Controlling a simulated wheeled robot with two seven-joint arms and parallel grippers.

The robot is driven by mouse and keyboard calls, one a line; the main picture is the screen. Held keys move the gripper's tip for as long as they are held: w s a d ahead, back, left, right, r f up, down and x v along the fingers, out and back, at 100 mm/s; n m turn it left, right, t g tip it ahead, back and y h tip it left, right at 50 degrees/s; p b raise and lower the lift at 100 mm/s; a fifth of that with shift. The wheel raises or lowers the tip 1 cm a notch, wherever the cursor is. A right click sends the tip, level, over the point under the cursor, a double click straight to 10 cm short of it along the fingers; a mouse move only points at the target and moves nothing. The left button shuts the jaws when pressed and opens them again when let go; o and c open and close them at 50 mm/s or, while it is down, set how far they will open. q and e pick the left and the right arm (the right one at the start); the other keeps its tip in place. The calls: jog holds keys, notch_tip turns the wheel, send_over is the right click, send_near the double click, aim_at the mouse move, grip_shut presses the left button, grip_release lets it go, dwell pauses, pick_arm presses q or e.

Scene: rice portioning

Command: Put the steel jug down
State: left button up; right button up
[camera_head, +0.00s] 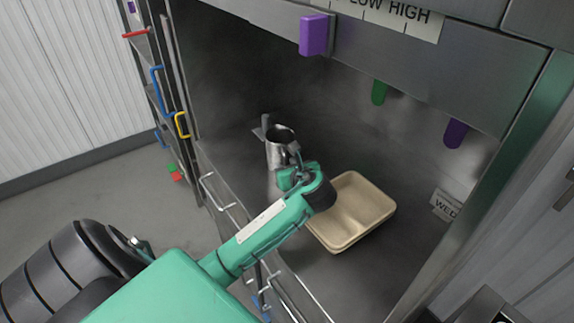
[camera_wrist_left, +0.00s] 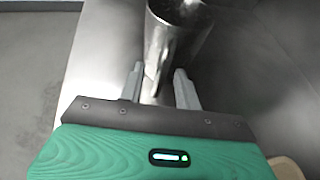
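The steel jug (camera_head: 278,152) is a shiny cylinder with an open, dark top. It appears upright on the steel surface inside the bay, left of the tan tray. In the left wrist view the jug (camera_wrist_left: 180,32) is just beyond the fingertips, its lower part between and behind them. My left gripper (camera_head: 292,156) is at the jug's near right side. In the left wrist view its two fingers (camera_wrist_left: 159,76) are apart, with a narrow strip, perhaps the handle, between them. I see gaps beside that strip. My right gripper is out of view.
A tan rectangular tray (camera_head: 383,212) lies to the right of the jug, partly behind my left wrist. A purple tab (camera_head: 314,35) and a green tab (camera_head: 379,92) hang above. The steel floor (camera_head: 345,273) in front of the tray is clear.

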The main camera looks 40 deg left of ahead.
pick_arm(q)
jog(key=v, duration=1.2)
jog(key=shift+b, duration=0.3)
jog(key=shift+r, duration=0.1)
